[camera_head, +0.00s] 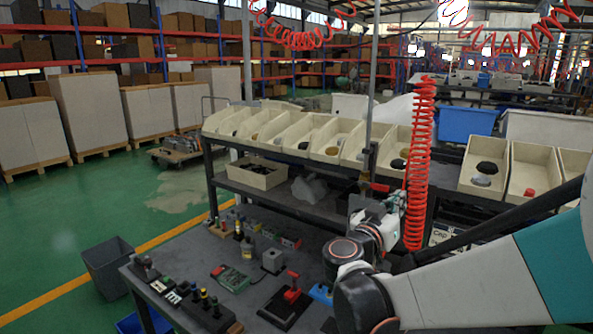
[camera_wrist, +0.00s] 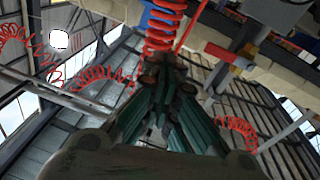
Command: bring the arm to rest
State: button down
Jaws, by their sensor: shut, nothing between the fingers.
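My arm comes in from the lower right of the head view and bends up in front of the workbench (camera_head: 243,297). My gripper (camera_wrist: 166,72) is in the middle of the wrist view, its dark green fingers together with nothing between them. It points up toward the roof beams. In the head view its fingertips are too small to tell apart near the red coiled hose (camera_head: 420,160). The same kind of red hose hangs close beyond the fingertips in the wrist view (camera_wrist: 163,25); I cannot tell whether they touch.
Cream bins (camera_head: 290,135) line the rack behind. A grey bin (camera_head: 108,265) stands on the floor at left. Open green floor lies beyond it.

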jog(key=s+d+f+n+g+y+b, duration=0.1)
jog(key=s+d+f+g+y, duration=0.15)
jog(key=s+f, duration=0.35)
jog(key=s+d+f+n+g+y+b, duration=0.1)
jog(key=s+f+n+g+y+b, duration=0.2)
jog(key=s, duration=0.6)
jog(key=s+a+f+n+y, duration=0.1)
jog(key=s+a+f+y, duration=0.2)
jog(key=s+a+f, duration=0.1)
jog(key=s+a+f+n+g+y+b, duration=0.1)
jog(key=s+a+f+y, duration=0.3)
jog(key=s, duration=0.5)
jog(key=shift+a+f+n, duration=0.3)
jog(key=shift+a+f, duration=0.1)
jog(key=shift+a, duration=0.65)
